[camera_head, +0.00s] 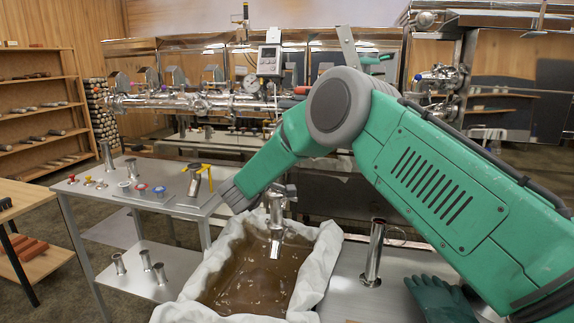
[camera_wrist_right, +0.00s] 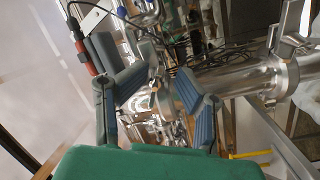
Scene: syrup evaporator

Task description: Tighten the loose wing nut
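My right arm enters from the right in the head view. Its dark-fingered gripper (camera_head: 234,197) is above the left rim of the cloth-lined tub, left of a steel outlet pipe (camera_head: 276,222). In the right wrist view the two fingers of the right gripper (camera_wrist_right: 167,80) stand apart, with a visible gap and nothing clearly held between them. A steel pipe with a clamp (camera_wrist_right: 283,76) lies to the right of the fingers there. The wing nut is too small or hidden for me to pick out with certainty. My left gripper is not in view.
The cloth-lined tub (camera_head: 322,245) holds brown liquid. A steel side table (camera_head: 110,192) at left carries small coloured caps and fittings. An upright steel tube (camera_head: 374,255) and green gloves (camera_head: 438,298) are at right. The evaporator piping (camera_head: 200,104) runs behind.

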